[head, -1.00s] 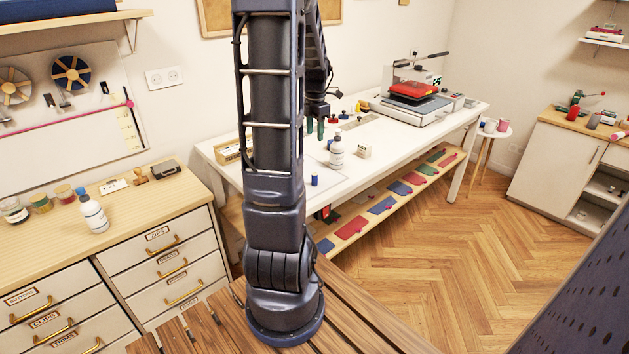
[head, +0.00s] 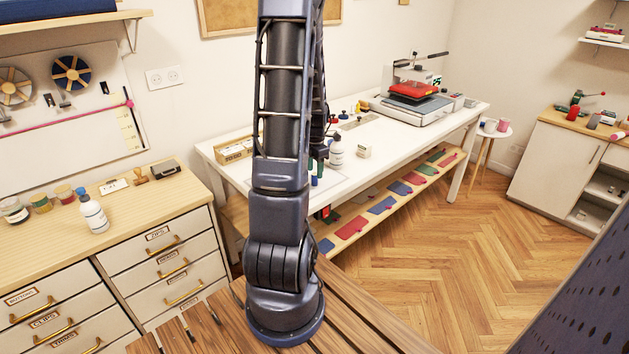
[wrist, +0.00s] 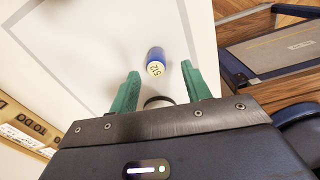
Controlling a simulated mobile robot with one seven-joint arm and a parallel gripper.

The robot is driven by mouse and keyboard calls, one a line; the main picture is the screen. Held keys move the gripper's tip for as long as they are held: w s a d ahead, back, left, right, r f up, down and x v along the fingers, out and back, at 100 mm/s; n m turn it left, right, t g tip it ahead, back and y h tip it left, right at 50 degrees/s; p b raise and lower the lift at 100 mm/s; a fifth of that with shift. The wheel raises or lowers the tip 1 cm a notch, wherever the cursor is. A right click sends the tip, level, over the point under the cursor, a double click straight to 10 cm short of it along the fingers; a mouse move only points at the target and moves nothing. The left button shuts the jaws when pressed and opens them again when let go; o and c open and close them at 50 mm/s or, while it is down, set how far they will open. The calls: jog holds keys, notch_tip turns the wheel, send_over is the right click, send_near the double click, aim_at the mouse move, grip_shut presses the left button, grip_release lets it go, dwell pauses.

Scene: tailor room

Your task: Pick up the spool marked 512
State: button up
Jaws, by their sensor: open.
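A small blue spool (wrist: 155,57) with a pale end marked 512 stands on the white table in the wrist view. It also shows in the head view as a small blue shape (head: 314,181) just right of my arm. My gripper (wrist: 160,71) is open, with its two green fingers apart and the spool seen just beyond the gap between the fingertips. Nothing is held. In the head view the green fingers (head: 316,167) show small, just above the spool, partly behind my arm.
A heat press (head: 412,98) is at the far end. A wooden box (head: 234,150) lies left of my arm.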

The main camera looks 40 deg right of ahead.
aim_at(315, 178)
jog(key=shift+w+d+f, duration=0.1)
jog(key=shift+w+f, duration=0.05)
jog(key=shift+f, duration=1.1)
jog(key=shift+w+d+f, duration=0.1)
jog(key=shift+f, duration=1.15)
grip_shut()
